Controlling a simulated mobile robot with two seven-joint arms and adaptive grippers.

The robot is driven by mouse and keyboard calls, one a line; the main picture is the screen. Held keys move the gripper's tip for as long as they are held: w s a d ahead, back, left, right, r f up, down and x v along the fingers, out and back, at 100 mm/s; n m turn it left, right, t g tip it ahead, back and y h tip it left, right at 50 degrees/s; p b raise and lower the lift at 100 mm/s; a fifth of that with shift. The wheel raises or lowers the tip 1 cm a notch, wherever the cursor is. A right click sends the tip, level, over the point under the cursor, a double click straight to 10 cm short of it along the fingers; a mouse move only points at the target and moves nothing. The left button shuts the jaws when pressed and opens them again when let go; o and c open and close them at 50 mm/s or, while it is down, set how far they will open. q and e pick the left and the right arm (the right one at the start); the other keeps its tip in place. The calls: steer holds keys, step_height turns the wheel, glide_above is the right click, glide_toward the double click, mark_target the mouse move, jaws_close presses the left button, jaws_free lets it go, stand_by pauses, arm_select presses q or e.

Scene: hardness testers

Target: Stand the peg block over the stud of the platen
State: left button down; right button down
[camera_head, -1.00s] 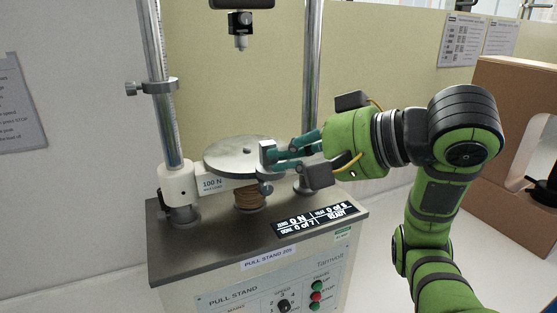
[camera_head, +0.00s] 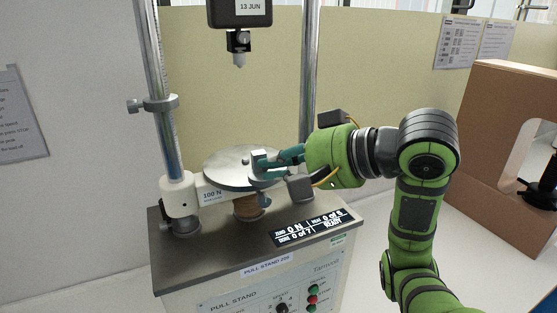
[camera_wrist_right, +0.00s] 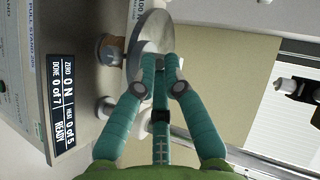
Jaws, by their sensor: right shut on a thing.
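The platen (camera_head: 226,166) is a round, flat metal disc on the pull stand, over a brown bellows-like column. My right gripper (camera_head: 270,163) reaches in from the right and is shut on the peg block (camera_head: 257,160), a small grey block at the platen's right part. I cannot tell whether the block touches the disc. The stud is hard to make out; the block and fingers may hide it. In the right wrist view the fingers (camera_wrist_right: 161,66) point at the platen (camera_wrist_right: 152,32), and the block is mostly hidden by them. My left gripper is not in view.
Two upright metal posts (camera_head: 154,70) flank the platen, with a probe tip (camera_head: 239,60) hanging above it. A display (camera_head: 313,227) reads READY on the stand's top. A brown board box (camera_head: 480,150) with a cut-out stands at right.

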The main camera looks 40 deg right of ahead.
steer(key=shift+w+d+p, duration=0.2)
steer(key=shift+w+p, duration=0.25)
steer(key=shift+w, duration=0.35)
steer(key=shift+w+d+p, duration=0.2)
steer(key=shift+w+p, duration=0.25)
steer(key=shift+w, duration=0.35)
steer(key=shift+w+d+f+b, duration=0.15)
steer(key=shift+w+d, duration=0.2)
steer(key=shift+w, duration=1.1)
steer(key=shift+w+d+r+b, duration=0.15)
steer(key=shift+w+d, duration=0.2)
steer(key=shift+w, duration=1.1)
steer(key=shift+f, duration=0.45)
steer(key=shift+f, duration=0.1)
steer(key=shift+s, duration=0.1)
